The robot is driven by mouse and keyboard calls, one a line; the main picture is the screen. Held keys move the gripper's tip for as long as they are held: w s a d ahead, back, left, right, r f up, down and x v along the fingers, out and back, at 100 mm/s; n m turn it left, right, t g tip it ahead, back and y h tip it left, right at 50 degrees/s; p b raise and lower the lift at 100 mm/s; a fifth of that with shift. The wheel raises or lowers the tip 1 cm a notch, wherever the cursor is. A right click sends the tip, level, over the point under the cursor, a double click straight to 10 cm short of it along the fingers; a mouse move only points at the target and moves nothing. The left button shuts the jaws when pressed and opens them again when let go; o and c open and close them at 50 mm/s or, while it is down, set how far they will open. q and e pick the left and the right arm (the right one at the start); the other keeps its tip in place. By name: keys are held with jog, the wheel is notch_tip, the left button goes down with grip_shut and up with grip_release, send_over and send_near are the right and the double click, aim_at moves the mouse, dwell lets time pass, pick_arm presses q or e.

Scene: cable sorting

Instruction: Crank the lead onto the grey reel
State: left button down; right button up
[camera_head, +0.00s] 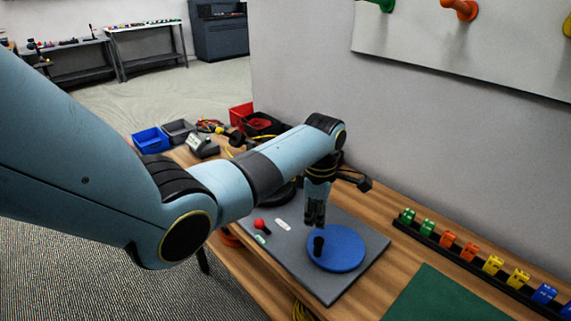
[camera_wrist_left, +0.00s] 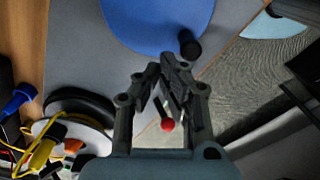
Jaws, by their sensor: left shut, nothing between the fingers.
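A blue disc (camera_head: 337,249) with an upright black crank knob (camera_head: 318,246) lies on a grey board (camera_head: 335,288) on the table. My left gripper (camera_head: 314,220) points down just above the knob, shut and empty. In the left wrist view the blue disc (camera_wrist_left: 155,22) and black knob (camera_wrist_left: 189,45) lie beyond the shut fingers (camera_wrist_left: 165,85), apart from them. A red ball-tipped lever (camera_head: 260,224) stands on the board left of the disc. I see no plainly grey reel; a pale reel (camera_wrist_left: 70,130) with yellow cable shows in the left wrist view. My right gripper is not in view.
A black rack (camera_head: 450,255) of coloured blocks runs along the wall, beside a green mat (camera_head: 440,297). Blue (camera_head: 151,140) and red (camera_head: 240,114) bins and a small grey device (camera_head: 202,146) stand at the back.

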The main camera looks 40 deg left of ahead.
pick_arm(q)
jog(key=shift+f+b, duration=1.3)
jog(key=shift+f, duration=1.1)
jog(key=shift+s, duration=0.1)
jog(key=shift+s+d+r+p, duration=0.1)
jog(key=shift+d+r+p, duration=0.05)
jog(key=shift+p, duration=0.3)
jog(key=shift+s+d+p, duration=0.15)
jog(key=shift+s+p, duration=0.05)
jog(key=shift+p, duration=0.15)
notch_tip(320, 180, up, 7)
jog(key=p, duration=0.7)
jog(key=shift+p, duration=0.4)
